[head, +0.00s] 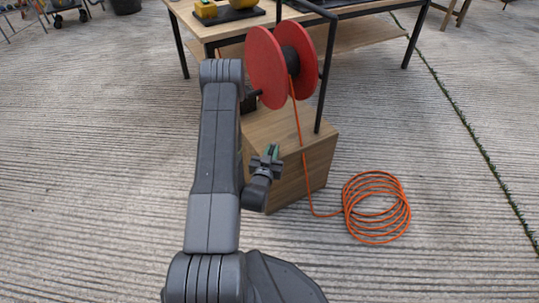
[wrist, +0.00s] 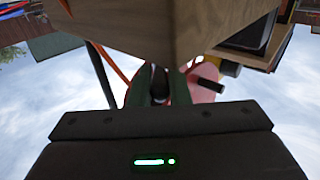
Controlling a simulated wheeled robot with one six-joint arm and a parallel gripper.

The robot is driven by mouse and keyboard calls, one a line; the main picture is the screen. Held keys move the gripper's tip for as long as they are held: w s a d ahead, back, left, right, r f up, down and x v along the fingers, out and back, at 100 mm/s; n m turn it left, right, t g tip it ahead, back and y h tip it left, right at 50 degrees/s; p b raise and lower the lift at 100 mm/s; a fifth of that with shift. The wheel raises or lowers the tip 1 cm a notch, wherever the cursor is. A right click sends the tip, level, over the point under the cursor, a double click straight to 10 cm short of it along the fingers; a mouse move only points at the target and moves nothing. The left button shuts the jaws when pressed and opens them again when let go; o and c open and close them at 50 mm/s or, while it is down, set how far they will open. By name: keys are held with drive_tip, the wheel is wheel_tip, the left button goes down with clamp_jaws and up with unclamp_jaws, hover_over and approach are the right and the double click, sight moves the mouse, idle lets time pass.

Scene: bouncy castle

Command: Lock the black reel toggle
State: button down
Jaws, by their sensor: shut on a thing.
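The red reel (head: 266,66) with a black hub hangs on a black frame above a wooden box, and it shows behind my fingers in the wrist view (wrist: 201,94). My gripper (head: 271,152) appears in front of the box in the head view. In the wrist view its green-padded fingers (wrist: 161,84) are shut on a small dark piece, seemingly the black reel toggle (wrist: 160,80). The fingers mostly hide this piece, and its lock position cannot be told. A black peg (wrist: 211,85) sticks out beside the fingers.
The wooden box (head: 317,164) stands under the reel, and its edge is close in the wrist view. An orange cable (head: 376,208) runs down to a coil on the floor. A workbench (head: 365,38) stands behind.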

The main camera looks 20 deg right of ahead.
drive_tip(key=n+t+y, duration=0.1)
drive_tip(key=n+t+y+b, duration=0.1)
drive_tip(key=y, duration=0.1)
drive_tip(key=d+n+y+b, duration=0.1)
drive_tip(key=shift+s+f+t+y, duration=0.1)
drive_tip(key=shift+s+t+y, duration=0.2)
drive_tip(key=shift+t, duration=0.1)
drive_tip(key=shift+d+n+t+y+b, duration=0.2)
drive_tip(key=shift+n+t+y+b, duration=0.1)
drive_tip(key=shift+n+y+b, duration=0.5)
drive_tip(key=shift+r+y, duration=0.2)
drive_tip(key=shift+y, duration=0.2)
drive_tip(key=c, duration=1.4)
unclamp_jaws()
drive_tip(key=p+v, duration=0.3)
drive_tip(key=v, duration=1)
drive_tip(key=shift+s+f, duration=0.15)
drive_tip(key=shift+s, duration=0.2)
drive_tip(key=shift+w+n, duration=0.15)
drive_tip(key=shift+n, duration=0.15)
